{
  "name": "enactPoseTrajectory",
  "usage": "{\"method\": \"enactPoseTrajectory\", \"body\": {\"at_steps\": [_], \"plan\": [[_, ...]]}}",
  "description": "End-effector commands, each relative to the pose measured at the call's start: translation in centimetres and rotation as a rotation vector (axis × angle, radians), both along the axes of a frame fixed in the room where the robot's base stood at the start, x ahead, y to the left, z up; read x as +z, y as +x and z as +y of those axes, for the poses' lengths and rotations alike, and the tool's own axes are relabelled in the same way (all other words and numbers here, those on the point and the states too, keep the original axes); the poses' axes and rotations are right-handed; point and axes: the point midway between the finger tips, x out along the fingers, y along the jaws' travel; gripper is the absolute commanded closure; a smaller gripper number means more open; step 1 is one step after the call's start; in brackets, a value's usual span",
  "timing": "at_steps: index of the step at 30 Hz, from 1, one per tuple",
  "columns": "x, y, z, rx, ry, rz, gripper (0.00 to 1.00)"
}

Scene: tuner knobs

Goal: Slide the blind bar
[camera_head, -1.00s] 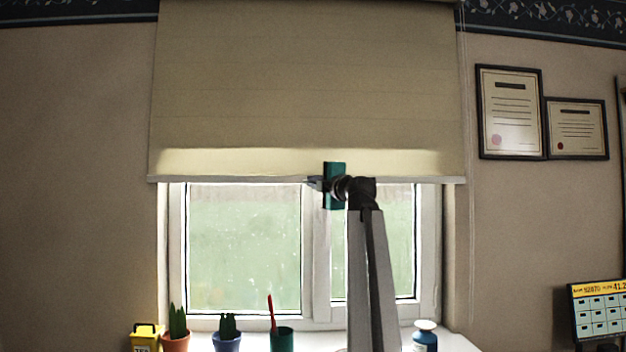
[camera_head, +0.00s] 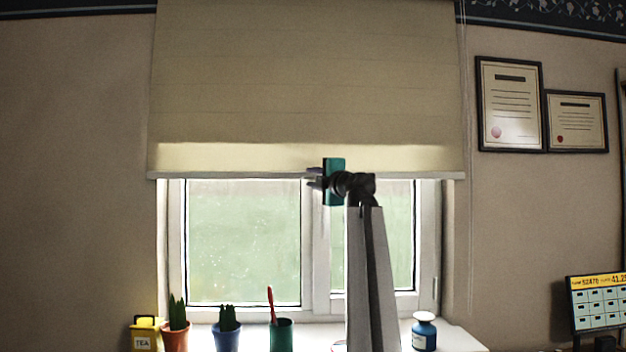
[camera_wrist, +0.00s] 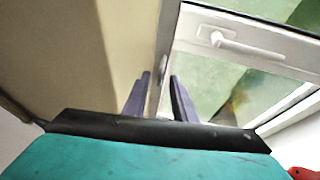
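The pale blind bar (camera_head: 230,175) runs level along the lower edge of the cream roller blind (camera_head: 300,80), across the upper part of the window. My gripper (camera_head: 313,178) is at the bar, a little right of its middle. In the wrist view, its two purple-grey fingers (camera_wrist: 160,80) are apart. The cream blind (camera_wrist: 120,30) lies on the left, and the pale bar edge (camera_wrist: 163,60) runs down towards the gap between the fingers. The fingers appear to straddle the bar without visibly pinching it. Contact cannot be made out.
The window (camera_head: 240,245) with its white handle (camera_wrist: 245,45) is behind the blind. On the sill stand a yellow tea tin (camera_head: 145,337), potted cacti (camera_head: 176,335), a green cup (camera_head: 281,336) and a blue bottle (camera_head: 424,335). Framed certificates (camera_head: 510,105) hang at right.

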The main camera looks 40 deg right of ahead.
Motion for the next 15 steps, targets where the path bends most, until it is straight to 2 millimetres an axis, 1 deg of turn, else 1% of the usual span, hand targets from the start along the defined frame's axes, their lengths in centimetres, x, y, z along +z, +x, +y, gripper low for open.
{"method": "enactPoseTrajectory", "body": {"at_steps": [8, 15], "plan": [[-0.1, -0.9, 0.3, 0.0, 0.0, -0.001, 0.75], [-0.4, -3.3, 1.1, -0.001, -0.001, -0.001, 0.75]]}}
